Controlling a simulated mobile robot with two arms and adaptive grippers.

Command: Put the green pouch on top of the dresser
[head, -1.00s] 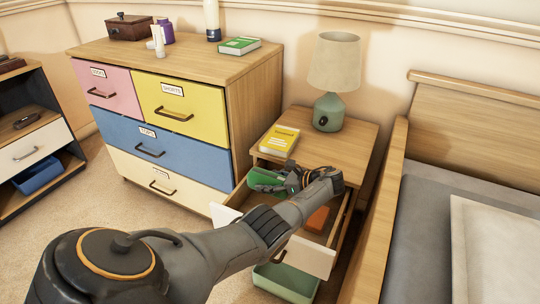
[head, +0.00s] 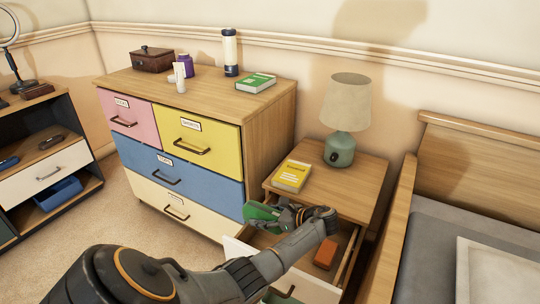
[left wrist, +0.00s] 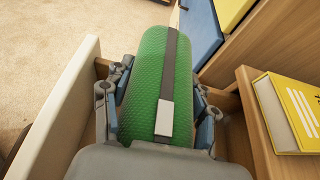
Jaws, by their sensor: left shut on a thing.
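The green pouch (head: 262,213) is held by my left gripper (head: 277,217) at the open nightstand drawer (head: 340,268). In the left wrist view the pouch (left wrist: 160,85) is a long green textured shape with a dark strap and a pale tab, and the fingers (left wrist: 158,112) press on both its sides. The dresser (head: 205,155) stands behind and to the left, with pink, yellow, blue and cream drawer fronts. Its wooden top (head: 215,97) has bare room in the middle and front. My right gripper is not in view.
On the dresser top are a wooden box (head: 152,59), a purple jar (head: 184,64), small white items, a tall bottle (head: 230,52) and a green book (head: 256,83). The nightstand holds a yellow book (head: 291,176) and a lamp (head: 345,115). An orange object (head: 325,253) lies in the drawer.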

